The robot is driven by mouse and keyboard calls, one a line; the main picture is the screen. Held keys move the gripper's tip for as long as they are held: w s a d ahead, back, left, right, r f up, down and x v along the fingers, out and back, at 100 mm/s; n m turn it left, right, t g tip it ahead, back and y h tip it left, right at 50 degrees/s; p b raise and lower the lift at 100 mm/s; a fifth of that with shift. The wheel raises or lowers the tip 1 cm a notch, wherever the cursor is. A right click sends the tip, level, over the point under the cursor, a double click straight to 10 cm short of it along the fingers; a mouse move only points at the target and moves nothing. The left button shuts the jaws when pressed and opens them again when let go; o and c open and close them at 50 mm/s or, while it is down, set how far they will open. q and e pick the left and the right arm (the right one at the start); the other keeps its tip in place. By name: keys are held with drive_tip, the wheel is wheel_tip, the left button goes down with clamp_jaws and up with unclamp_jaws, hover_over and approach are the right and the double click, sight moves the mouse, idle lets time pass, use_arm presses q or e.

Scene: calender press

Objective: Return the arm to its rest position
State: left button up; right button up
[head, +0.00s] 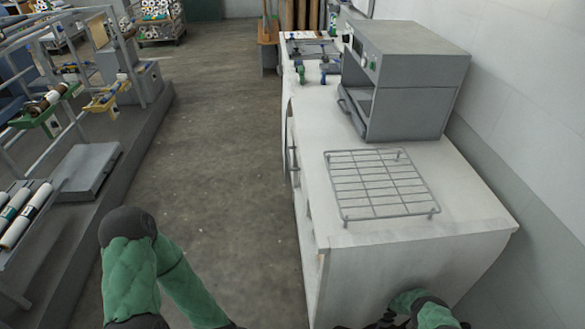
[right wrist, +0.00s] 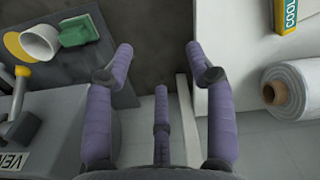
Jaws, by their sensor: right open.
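My right gripper (right wrist: 160,62) shows in the right wrist view with its purple padded fingers spread wide. Nothing is between the fingers, and dark floor shows past the fingertips. In the head view, part of my green-sleeved right arm (head: 422,308) is at the bottom edge, in front of the near end of the white bench. My left arm (head: 130,275) is bent at the lower left, over the floor beside the bench. Its lower part runs out of the bottom of the picture, and the left gripper does not show.
The white bench (head: 415,250) bears an empty wire rack (head: 380,185) and a grey oven-like machine (head: 410,105). A platform with roll racks (head: 85,170) stands left, with open floor between. The right wrist view shows a white roll (right wrist: 302,90) and a white cup (right wrist: 40,42).

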drive_tip(key=s+a+r+n+y, duration=0.1)
drive_tip(key=a+r+n+y, duration=0.1)
drive_tip(key=a+r, duration=0.45)
drive_tip(key=s+a+r+n+y, duration=0.1)
drive_tip(key=s+a+r+n, duration=0.2)
drive_tip(key=a, duration=0.7)
drive_tip(key=s+a+r+n+p, duration=0.1)
drive_tip(key=s+a+r, duration=0.2)
drive_tip(key=r, duration=0.4)
drive_tip(key=s+a+r+n, duration=0.2)
drive_tip(key=s+a+r, duration=0.2)
drive_tip(key=s+r, duration=0.2)
drive_tip(key=s+a+r+n+p, duration=0.1)
drive_tip(key=s+a+r, duration=0.3)
drive_tip(key=r, duration=0.6)
drive_tip(key=shift+s+n+y+p, duration=0.2)
drive_tip(key=shift+n+y+p, duration=0.2)
drive_tip(key=shift+n, duration=0.1)
